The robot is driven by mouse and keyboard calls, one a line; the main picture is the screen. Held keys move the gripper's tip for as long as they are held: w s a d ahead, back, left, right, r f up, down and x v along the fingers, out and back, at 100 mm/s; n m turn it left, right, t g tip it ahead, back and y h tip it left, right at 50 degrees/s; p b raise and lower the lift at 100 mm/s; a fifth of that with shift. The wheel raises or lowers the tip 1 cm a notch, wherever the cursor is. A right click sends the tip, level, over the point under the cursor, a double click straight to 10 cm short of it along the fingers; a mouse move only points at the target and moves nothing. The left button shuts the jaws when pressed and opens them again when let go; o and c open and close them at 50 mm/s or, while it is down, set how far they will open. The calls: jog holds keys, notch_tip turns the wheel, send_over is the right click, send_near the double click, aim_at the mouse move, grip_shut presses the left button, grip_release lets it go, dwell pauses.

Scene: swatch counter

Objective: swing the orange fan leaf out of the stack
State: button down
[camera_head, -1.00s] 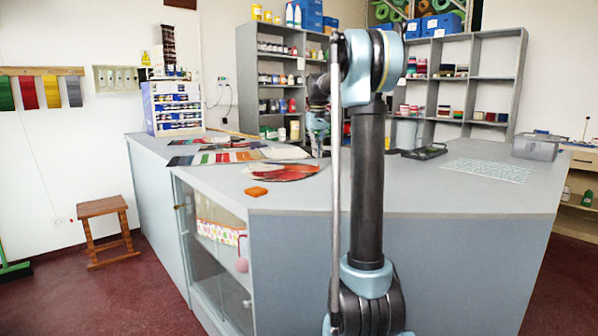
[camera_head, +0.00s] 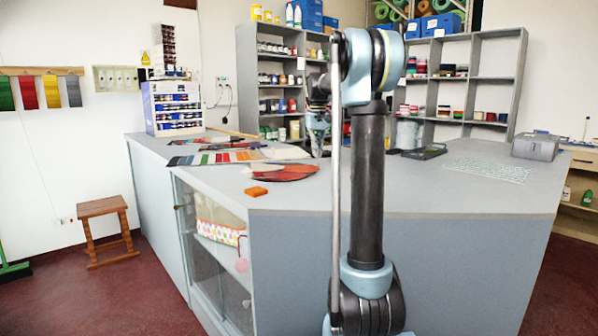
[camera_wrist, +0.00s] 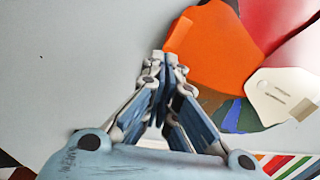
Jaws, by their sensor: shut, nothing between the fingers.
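In the wrist view the orange fan leaf (camera_wrist: 215,50) lies fanned partly over red and darker leaves, with a lighter orange tab at its left edge. A white leaf (camera_wrist: 280,92) with small print lies to its right. My gripper (camera_wrist: 165,62) is shut and empty, its tips at the orange leaf's left edge. I cannot tell whether they touch it. In the head view the fan stack (camera_head: 285,173) lies on the counter. My gripper there (camera_head: 317,148) is small and partly behind my arm, so its fingers are unclear.
Striped colour cards (camera_head: 215,157) lie behind the fan. A dark tray (camera_head: 425,152) and a grey box (camera_head: 535,146) stand to the right. Bare counter lies left of the gripper in the wrist view.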

jog(key=shift+f, duration=0.15)
jog(key=shift+f, duration=1)
jog(key=shift+s, duration=0.15)
jog(key=shift+s+m, duration=1.2)
jog(key=shift+s, duration=0.3)
jog(key=shift+s+a+m, duration=0.2)
jog(key=shift+s+m, duration=0.9)
jog(key=shift+s, duration=0.45)
